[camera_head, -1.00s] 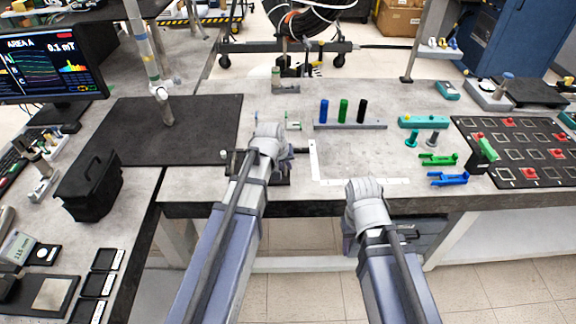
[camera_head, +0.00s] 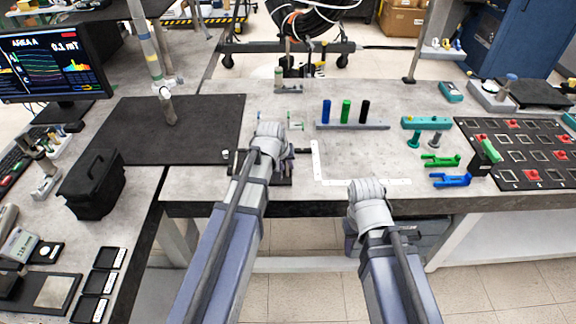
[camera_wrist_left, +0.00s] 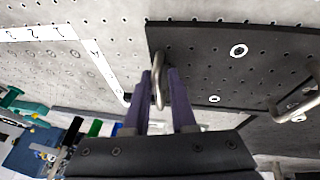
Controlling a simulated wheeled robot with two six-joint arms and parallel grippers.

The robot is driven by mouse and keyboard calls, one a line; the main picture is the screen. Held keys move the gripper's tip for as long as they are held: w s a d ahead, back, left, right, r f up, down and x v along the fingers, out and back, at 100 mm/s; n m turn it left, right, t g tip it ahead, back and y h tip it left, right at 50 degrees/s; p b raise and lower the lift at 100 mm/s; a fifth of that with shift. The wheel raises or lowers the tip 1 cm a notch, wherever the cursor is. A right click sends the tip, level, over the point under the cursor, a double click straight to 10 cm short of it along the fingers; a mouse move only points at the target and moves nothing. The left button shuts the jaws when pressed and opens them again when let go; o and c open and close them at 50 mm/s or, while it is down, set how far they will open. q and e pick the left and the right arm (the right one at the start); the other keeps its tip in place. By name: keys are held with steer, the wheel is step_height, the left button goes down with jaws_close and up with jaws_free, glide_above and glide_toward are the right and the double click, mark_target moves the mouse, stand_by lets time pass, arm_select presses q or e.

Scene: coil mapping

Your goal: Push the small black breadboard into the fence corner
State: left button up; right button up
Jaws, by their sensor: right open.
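The small black breadboard (camera_head: 284,181) lies at the front table edge in the head view, mostly hidden by my left arm. The left wrist view shows its dark holed plate (camera_wrist_left: 215,65) with two metal handles. My left gripper (camera_wrist_left: 159,76) has its fingers on either side of one handle (camera_wrist_left: 158,88) and appears shut on it; in the head view it (camera_head: 292,153) is partly hidden. The white L-shaped fence (camera_head: 316,160) lies just right of the breadboard, which is outside the L. It also shows in the left wrist view (camera_wrist_left: 98,62). My right gripper (camera_head: 408,231) is open, low before the table, mostly hidden.
Blue, green and black pegs stand in a grey rail (camera_head: 350,126) behind the fence. Green (camera_head: 440,160) and blue (camera_head: 450,180) brackets lie to the right, beside a black board (camera_head: 520,150) with red parts. A black mat (camera_head: 150,130) lies left. The table inside the fence is clear.

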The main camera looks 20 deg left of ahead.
arm_select(q)
steer(key=shift+o, duration=1.4)
steer(key=shift+a, duration=0.3)
steer(key=shift+o, duration=0.9)
steer(key=shift+d, duration=0.15)
steer(key=p+v, duration=0.7)
steer(key=shift+s+r, duration=0.15)
steer(key=shift+r, duration=0.25)
steer(key=s+d+f+m+g+y, duration=0.1)
steer(key=s+d+m+g, duration=0.1)
steer(key=s+d, duration=0.5)
steer(key=s+d+f+m+g, duration=0.1)
steer(key=s+d+m+g, duration=0.2)
steer(key=s, duration=0.9)
steer(key=d+m, duration=0.2)
steer(key=d, duration=0.2)
steer(key=shift+m+y, duration=0.3)
steer(key=shift+y, duration=0.1)
